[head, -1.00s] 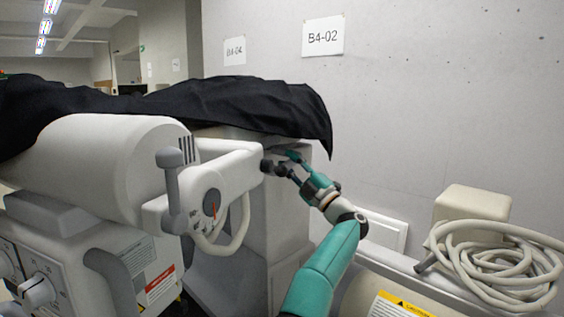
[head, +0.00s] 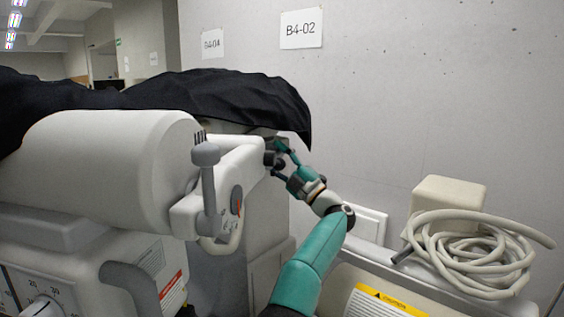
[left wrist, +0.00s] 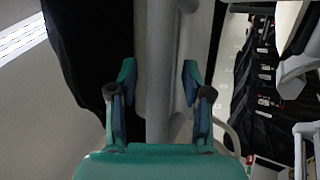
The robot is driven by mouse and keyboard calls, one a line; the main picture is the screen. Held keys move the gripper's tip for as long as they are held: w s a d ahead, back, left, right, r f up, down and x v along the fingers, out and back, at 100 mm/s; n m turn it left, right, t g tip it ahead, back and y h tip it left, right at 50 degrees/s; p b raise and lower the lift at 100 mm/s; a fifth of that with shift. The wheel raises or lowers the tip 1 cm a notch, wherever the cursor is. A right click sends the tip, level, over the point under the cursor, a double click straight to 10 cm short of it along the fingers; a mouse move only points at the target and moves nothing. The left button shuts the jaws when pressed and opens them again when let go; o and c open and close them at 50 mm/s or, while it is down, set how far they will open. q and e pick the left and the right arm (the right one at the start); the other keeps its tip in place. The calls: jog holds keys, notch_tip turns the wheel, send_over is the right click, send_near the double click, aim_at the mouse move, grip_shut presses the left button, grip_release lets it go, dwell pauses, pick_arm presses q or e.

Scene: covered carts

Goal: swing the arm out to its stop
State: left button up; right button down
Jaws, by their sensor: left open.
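The white cart arm (head: 237,157) comes off the big white drum (head: 110,165) in the head view. A grey upright lever (head: 208,185) and a round dial with an orange mark (head: 237,200) sit on it. My left gripper (head: 275,153) is at the arm's far end, just below the black cover. In the left wrist view the open fingers (left wrist: 158,95) stand on either side of a pale grey bar (left wrist: 158,60), with visible gaps. Whether a finger touches it, I cannot tell. My right gripper is not in view.
A black cover (head: 225,95) drapes over the cart top. The concrete wall (head: 420,110) stands behind. On the right, a coiled pale hose (head: 480,255) lies beside a beige box (head: 448,200). A grey curved handle (head: 130,285) is at lower left.

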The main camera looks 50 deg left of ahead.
pick_arm(q)
jog(key=shift+w+d+f, duration=0.15)
jog(key=shift+d+f, duration=0.15)
jog(key=shift+d, duration=0.05)
jog(key=v, duration=1.1)
